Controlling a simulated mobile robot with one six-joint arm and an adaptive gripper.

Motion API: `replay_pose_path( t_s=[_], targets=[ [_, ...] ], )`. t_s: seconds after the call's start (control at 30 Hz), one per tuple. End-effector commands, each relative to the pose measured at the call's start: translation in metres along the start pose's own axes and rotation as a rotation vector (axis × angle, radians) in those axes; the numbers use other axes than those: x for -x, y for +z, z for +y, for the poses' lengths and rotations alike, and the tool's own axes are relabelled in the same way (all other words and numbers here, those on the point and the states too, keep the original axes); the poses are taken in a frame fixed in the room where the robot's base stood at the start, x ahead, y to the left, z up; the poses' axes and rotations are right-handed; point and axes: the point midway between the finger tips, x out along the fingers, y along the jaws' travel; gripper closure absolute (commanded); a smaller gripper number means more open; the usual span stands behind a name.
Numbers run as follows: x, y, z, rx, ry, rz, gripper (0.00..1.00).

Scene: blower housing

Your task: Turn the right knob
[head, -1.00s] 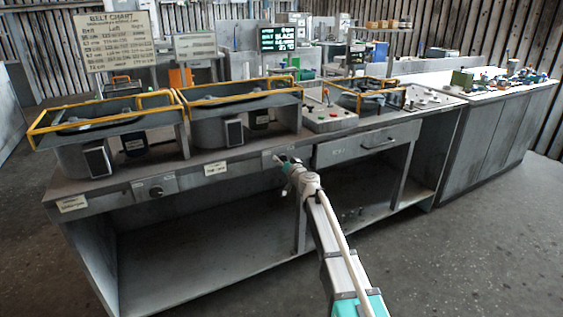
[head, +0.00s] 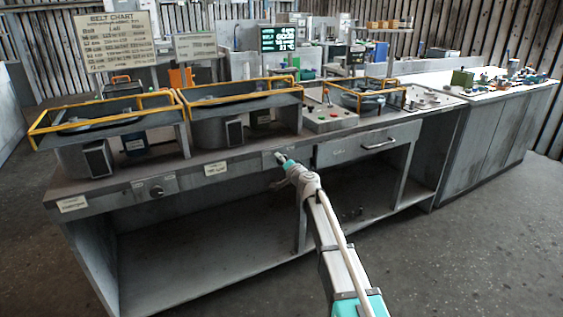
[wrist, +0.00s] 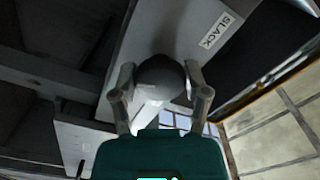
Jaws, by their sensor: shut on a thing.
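The right knob (wrist: 162,78) is a dark, rounded knob on a grey panel plate in the wrist view. My gripper (wrist: 160,82) has one finger on each side of it and is shut on it. In the head view my gripper (head: 278,156) is at the bench's front rail, at the small plate right of the middle label. The right knob is hidden behind my gripper there. A left knob (head: 156,191) sits on its own plate farther left on the same rail.
A label reading SLACK (wrist: 216,30) is on the panel beside the knob. A drawer (head: 367,143) with a bar handle is just right of my gripper. Yellow-railed housings (head: 240,92) stand on the bench top. The open shelf (head: 200,245) lies below the rail.

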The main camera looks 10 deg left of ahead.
Motion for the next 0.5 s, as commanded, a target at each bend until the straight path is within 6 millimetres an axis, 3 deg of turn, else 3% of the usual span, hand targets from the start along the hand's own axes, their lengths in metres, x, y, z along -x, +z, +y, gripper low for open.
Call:
replay_pose_path(
  t_s=[0.33,0.37,0.5],
  targets=[
    [-0.0013,-0.0001,-0.0002,-0.003,0.0,0.0,0.88],
    [-0.0013,-0.0002,-0.0002,-0.003,0.0,0.0,0.34],
    [-0.001,-0.0001,-0.0001,-0.002,0.0,0.0,0.08]
  ],
)
